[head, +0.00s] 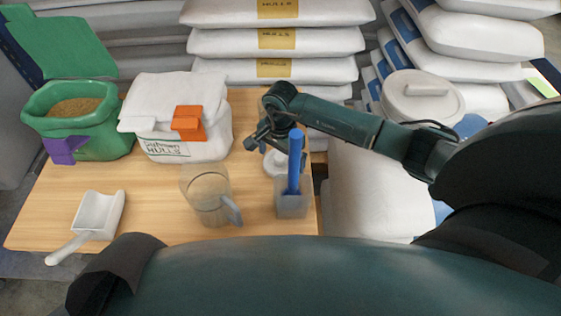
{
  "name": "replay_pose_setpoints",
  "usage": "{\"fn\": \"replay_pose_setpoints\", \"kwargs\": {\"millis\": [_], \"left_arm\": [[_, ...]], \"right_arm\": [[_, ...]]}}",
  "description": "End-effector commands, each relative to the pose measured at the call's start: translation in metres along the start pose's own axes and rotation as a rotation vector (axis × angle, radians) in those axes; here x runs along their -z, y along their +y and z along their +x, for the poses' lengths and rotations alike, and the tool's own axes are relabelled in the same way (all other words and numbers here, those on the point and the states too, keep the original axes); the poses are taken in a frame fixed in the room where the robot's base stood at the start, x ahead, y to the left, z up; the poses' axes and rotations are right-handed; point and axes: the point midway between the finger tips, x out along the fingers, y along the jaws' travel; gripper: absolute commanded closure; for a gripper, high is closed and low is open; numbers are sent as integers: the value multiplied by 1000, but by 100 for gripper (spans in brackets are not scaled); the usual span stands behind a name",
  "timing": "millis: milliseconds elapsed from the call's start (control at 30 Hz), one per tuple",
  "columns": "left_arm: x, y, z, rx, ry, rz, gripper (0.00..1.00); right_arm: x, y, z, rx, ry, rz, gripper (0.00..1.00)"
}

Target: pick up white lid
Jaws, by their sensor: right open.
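Several white items could be the lid. A round white piece (275,163) lies near the table's right edge, partly hidden behind a clear cup and under my right gripper. A larger round white lid (420,95) sits at the right, beyond my right arm. My left gripper is not in view.
White sacks (275,42) are stacked behind.

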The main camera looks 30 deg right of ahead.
Motion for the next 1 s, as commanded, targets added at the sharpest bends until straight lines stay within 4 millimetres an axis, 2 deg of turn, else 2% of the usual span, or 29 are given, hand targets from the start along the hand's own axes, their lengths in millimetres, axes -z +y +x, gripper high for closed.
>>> {"fn": "replay_pose_setpoints", "kwargs": {"millis": [100,300,800,1000], "left_arm": [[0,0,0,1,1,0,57],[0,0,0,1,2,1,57],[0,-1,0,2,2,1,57],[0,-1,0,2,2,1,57]], "right_arm": [[0,0,8,0,0,1,0],[0,0,8,1,0,0,0],[0,0,7,1,1,0,39],[0,0,7,1,1,0,39]]}}
